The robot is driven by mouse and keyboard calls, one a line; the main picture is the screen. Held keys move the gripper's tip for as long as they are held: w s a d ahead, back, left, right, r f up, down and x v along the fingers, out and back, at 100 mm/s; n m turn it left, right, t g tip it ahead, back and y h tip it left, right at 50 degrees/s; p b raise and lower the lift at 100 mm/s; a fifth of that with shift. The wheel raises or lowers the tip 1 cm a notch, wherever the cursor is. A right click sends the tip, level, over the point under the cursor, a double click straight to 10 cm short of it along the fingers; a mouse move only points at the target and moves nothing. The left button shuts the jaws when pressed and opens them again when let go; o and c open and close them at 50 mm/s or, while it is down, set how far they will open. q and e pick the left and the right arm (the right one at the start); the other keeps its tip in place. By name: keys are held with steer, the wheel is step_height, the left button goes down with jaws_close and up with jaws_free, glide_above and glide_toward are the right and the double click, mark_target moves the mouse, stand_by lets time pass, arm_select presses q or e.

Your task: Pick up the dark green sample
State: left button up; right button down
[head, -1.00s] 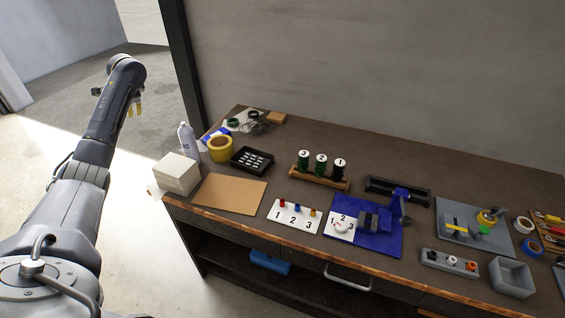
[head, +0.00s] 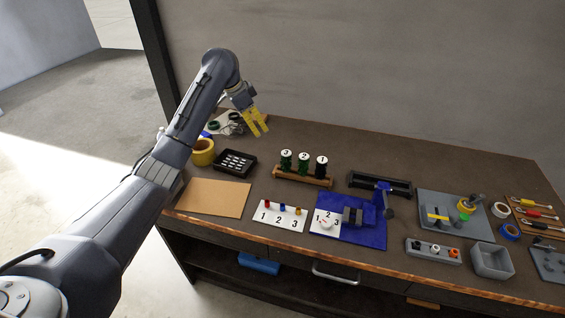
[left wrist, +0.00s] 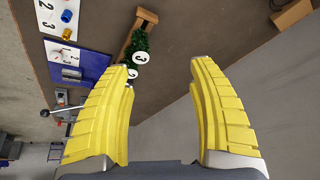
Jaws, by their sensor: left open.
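Several upright spools stand in a row on a wooden rack (head: 302,178). The spool with label 3 (head: 286,163) is dark green, the one with label 2 (head: 304,166) is also green, and the one with label 1 (head: 321,169) looks black. I cannot tell which green one is darker. My left gripper (head: 261,130), with yellow fingers, is open and empty, above and to the left of the rack. In the left wrist view my gripper (left wrist: 163,75) points down; the label 3 spool (left wrist: 141,42) lies just beyond the left fingertip, which partly hides the label 2 spool. My right gripper is not in view.
A black tray (head: 235,163) and yellow tape roll (head: 203,152) lie left of the rack. A white numbered card (head: 278,222) and a blue mat (head: 370,238) are in front. A black holder (head: 380,184) stands to the right. The back of the table behind the rack is bare.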

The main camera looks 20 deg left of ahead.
arm_select(q)
glide_toward(287, 160)
steer(key=shift+g+h, duration=0.3)
steer(key=shift+g, duration=0.1)
steer(key=shift+w+a+x, duration=0.3)
steer(key=shift+w+x, duration=0.05)
steer(key=shift+x, duration=1.6)
steer(key=shift+w+a+x, duration=0.25)
steer(key=shift+w+x, duration=0.1)
steer(key=shift+x, duration=1.65)
steer(key=shift+w+a+x, duration=0.3)
steer(key=shift+w+x, duration=0.05)
steer(key=shift+x, duration=1.6)
steer(key=shift+o, duration=0.2)
steer(key=c, duration=1.3)
